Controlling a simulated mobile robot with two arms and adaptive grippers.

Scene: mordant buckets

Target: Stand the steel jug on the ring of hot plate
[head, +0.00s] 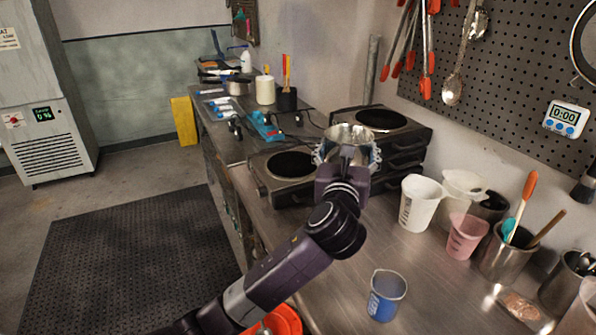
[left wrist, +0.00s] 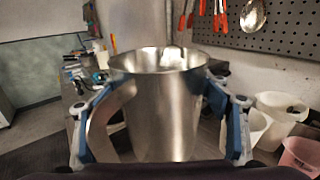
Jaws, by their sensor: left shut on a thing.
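The steel jug (head: 350,132) is upright in my left gripper (head: 347,156), with its open rim showing at the top. In the left wrist view the jug (left wrist: 162,112) fills the middle, between the blue-padded fingers of the left gripper (left wrist: 162,125), its handle toward the left. In the head view a hot plate (head: 262,182) with a dark round ring (head: 291,164) sits just left of the jug. A second hot plate (head: 420,131) with a dark ring (head: 382,118) is behind it. The jug's base is hidden, so its height above the bench cannot be told. My right gripper is not in view.
White jugs (head: 420,201), a pink cup (head: 466,236) and steel tool pots (head: 505,258) stand along the right. A blue cup (head: 386,296) stands near the front. Blue items and pots crowd the far bench. Bare steel bench (head: 395,250) lies right of my arm.

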